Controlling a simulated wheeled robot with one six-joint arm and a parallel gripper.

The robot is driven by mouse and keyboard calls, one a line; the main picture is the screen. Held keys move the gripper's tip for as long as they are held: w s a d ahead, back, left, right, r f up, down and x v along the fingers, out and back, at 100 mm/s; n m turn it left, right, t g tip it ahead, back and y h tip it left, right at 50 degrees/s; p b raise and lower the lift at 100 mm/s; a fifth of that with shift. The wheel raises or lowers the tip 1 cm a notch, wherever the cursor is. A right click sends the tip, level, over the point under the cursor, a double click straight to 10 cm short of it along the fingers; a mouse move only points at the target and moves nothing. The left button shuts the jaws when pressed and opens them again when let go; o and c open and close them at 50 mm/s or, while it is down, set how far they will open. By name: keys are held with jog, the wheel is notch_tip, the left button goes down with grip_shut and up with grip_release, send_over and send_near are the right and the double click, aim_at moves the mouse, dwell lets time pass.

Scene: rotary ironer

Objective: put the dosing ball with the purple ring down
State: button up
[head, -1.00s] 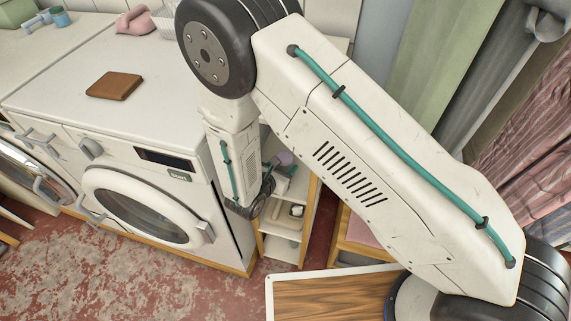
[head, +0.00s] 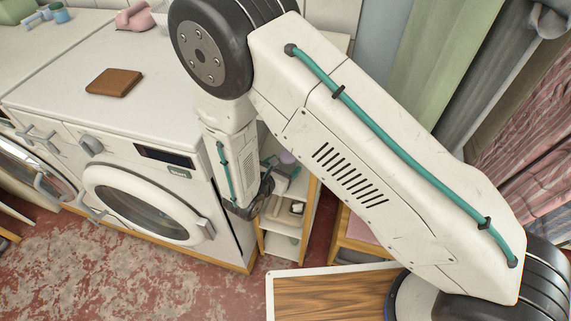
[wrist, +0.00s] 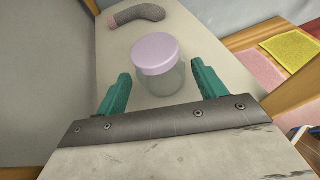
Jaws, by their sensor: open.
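The dosing ball with the purple ring (wrist: 160,72) stands upright on the pale top board of a narrow shelf unit (wrist: 113,48). Its body is clear and greyish, and its top is pale purple. In the wrist view my gripper (wrist: 162,80) is open, with one green finger on each side of the ball and visible gaps between. In the head view the ball (head: 287,157) is a small purple spot beside my gripper (head: 285,178), partly hidden by my arm.
A grey curved tube-like thing with a pink end (wrist: 138,14) lies behind the ball. A grey wall-like surface (wrist: 45,70) rises close on the left. A yellow cloth (wrist: 295,47) lies to the right. The washing machine (head: 130,110) stands left of the shelf with a brown block (head: 114,82) on top.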

jog(key=v, duration=1)
jog(key=shift+s+a, duration=0.15)
